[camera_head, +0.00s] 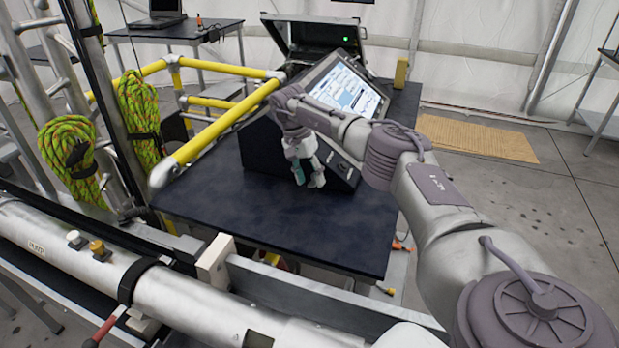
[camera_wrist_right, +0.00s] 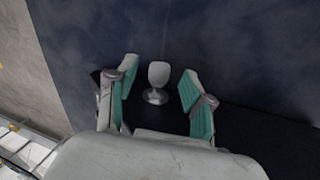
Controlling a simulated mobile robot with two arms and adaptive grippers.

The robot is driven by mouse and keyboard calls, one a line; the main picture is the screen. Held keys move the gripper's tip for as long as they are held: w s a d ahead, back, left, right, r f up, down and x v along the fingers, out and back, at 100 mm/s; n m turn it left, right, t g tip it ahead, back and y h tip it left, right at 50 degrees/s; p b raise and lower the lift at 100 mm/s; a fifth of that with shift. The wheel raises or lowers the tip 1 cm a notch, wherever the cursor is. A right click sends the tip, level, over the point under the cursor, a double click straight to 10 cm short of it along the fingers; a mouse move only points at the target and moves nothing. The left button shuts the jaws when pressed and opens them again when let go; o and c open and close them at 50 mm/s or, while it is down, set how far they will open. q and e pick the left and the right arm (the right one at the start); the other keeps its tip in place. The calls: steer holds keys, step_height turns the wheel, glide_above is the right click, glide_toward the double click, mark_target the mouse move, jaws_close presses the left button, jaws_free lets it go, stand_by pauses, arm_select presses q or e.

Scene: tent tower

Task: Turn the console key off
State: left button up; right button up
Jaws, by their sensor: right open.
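The black console (camera_head: 345,172) with a tilted screen (camera_head: 349,88) stands on the dark table. My right gripper (camera_head: 308,182) is at the console's lower front, fingers with green pads pointing down. In the right wrist view, a light grey key (camera_wrist_right: 158,75) with a rounded head stands on a round silver base (camera_wrist_right: 155,97). It shows between the two spread fingers of my right gripper (camera_wrist_right: 155,88), with a visible gap on each side. In the head view the key is hidden behind my gripper. My left gripper is not in view.
The dark table (camera_head: 290,225) has a clear top in front of the console. Yellow rails (camera_head: 218,128) run along its left side, beside coiled green ropes (camera_head: 139,115). An open case (camera_head: 315,40) stands behind the console, and a small yellow block (camera_head: 401,72) stands at the back right.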

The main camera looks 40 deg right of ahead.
steer(key=v, duration=1.1)
steer(key=shift+w+r, duration=0.15)
steer(key=shift+r, duration=0.2)
steer(key=shift+a, duration=0.1)
